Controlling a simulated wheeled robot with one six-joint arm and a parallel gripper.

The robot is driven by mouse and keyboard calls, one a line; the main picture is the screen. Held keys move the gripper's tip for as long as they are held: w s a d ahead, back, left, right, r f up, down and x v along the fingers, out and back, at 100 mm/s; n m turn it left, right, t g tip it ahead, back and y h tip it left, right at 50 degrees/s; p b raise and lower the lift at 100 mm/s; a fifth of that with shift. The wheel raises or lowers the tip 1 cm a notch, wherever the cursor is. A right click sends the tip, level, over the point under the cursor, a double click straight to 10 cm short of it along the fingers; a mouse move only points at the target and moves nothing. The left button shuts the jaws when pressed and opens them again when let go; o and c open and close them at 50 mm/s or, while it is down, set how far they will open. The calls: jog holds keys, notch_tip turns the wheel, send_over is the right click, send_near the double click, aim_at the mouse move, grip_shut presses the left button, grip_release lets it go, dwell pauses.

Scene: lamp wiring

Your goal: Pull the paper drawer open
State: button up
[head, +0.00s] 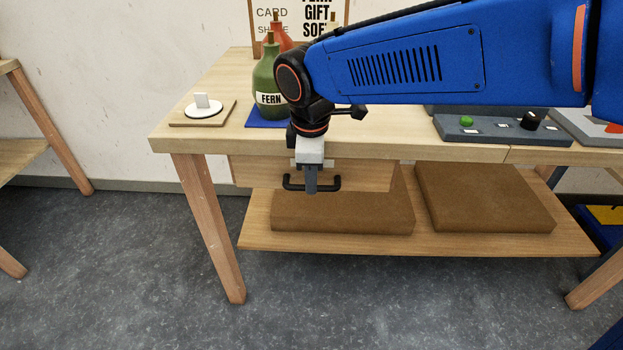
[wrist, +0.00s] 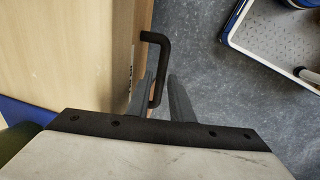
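The paper drawer (head: 364,176) is a pale wooden front under the tabletop. It looks shut, with its front under the table edge. Its black bar handle (head: 331,184) also shows in the wrist view (wrist: 161,60). My gripper (head: 311,187) points down at the middle of the handle. In the wrist view my gripper's two grey fingers (wrist: 162,80) stand on either side of the handle bar, with a small gap showing between them. The fingers look open around the bar; firm contact is not visible. The drawer's inside is hidden.
On the wooden table (head: 190,140) stand a green FERN bottle (head: 265,80), a white disc on a board (head: 204,108) and a grey control box (head: 490,130). Brown blocks (head: 345,205) lie on the lower shelf. The floor (head: 400,300) in front is clear.

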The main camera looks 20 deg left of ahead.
jog(key=shift+f, duration=0.45)
grip_shut()
jog(key=s+d, duration=0.2)
jog(key=s, duration=1)
jog(key=s+d, duration=0.3)
jog(key=s, duration=0.9)
jog(key=shift+d, duration=0.35)
jog(key=shift+r, duration=0.1)
grip_release()
